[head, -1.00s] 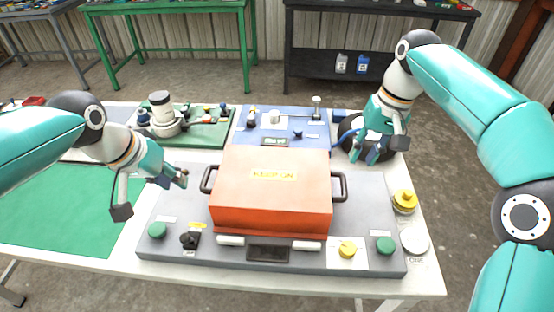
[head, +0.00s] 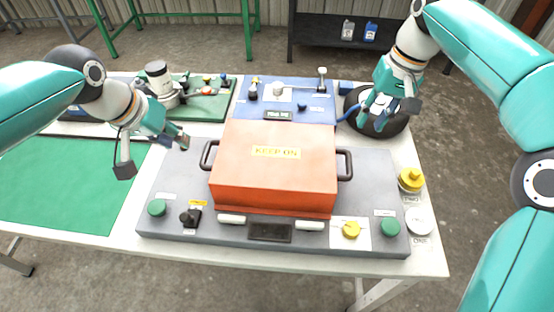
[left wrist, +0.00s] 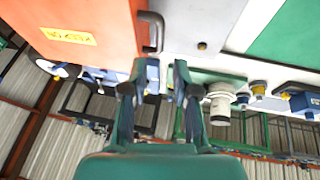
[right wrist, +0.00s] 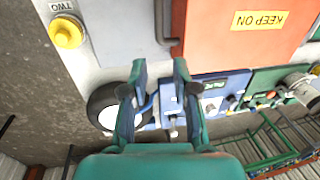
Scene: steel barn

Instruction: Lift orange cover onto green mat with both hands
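The orange cover (head: 275,180), labelled "KEEP ON", sits on the grey panel (head: 175,185) with a dark handle on each side. The green mat (head: 60,185) lies flat and bare at the left of the table. My left gripper (head: 182,142) is open and empty, just left of the left handle (head: 209,156); in the left wrist view its fingers (left wrist: 160,70) are apart, beside that handle. My right gripper (head: 372,118) is open and empty, above and behind the right handle (head: 345,164); the right wrist view shows its fingers (right wrist: 160,72) spread.
Green knobs (head: 157,208), a black switch (head: 190,217) and a yellow knob (head: 351,230) stand on the panel around the cover. A yellow button (head: 411,180) is at the right. A blue board (head: 270,95) and a dark wheel (head: 378,125) lie behind.

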